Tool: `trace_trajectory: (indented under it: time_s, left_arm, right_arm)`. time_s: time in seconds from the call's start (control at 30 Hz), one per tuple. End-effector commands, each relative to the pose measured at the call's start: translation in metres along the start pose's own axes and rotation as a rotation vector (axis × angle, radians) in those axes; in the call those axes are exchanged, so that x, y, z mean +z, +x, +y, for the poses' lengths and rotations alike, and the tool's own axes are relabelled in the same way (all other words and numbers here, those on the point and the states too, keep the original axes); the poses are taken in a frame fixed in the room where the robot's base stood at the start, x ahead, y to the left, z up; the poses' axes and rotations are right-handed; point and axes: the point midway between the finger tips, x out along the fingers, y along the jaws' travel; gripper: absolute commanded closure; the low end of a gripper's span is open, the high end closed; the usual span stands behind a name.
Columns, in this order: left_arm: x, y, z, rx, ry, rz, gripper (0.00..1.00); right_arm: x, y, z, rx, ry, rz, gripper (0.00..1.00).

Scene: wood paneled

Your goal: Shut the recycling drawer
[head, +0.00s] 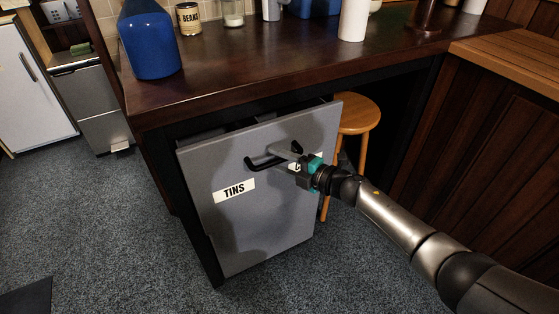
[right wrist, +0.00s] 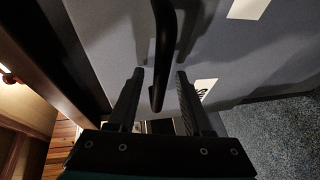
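The recycling drawer (head: 255,215) has a grey front with a "TINS" label (head: 234,190) and a second label mostly hidden behind my right gripper. It stands partly out from under the dark counter, with a dark opening behind its top edge. My right gripper (head: 285,156) is at the drawer's black bar handle (head: 264,165). In the right wrist view, the handle (right wrist: 163,50) runs between the two fingers, with a visible gap on each side. The gripper is open and holds nothing. My left gripper is not in view.
A wooden stool (head: 358,114) stands just right of the drawer under the counter (head: 270,65). A blue container (head: 150,40), a beans tin (head: 188,18) and a white cylinder (head: 354,20) stand on top. Wood panelling (head: 480,140) is at the right.

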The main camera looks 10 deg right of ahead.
Motion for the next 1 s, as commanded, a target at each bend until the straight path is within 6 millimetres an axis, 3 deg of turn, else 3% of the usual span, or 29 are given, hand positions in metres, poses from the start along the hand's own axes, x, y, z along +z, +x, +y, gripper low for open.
trace_trajectory:
  time_s: [0.37, 1.0]
  left_arm:
    - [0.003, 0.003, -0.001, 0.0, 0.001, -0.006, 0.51]
    - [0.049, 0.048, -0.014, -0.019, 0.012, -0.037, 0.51]
  right_arm:
    - [0.0, -0.009, 0.0, -0.002, 0.001, 0.0, 0.5]
    - [0.0, -0.089, 0.0, -0.003, 0.002, 0.0, 0.5]
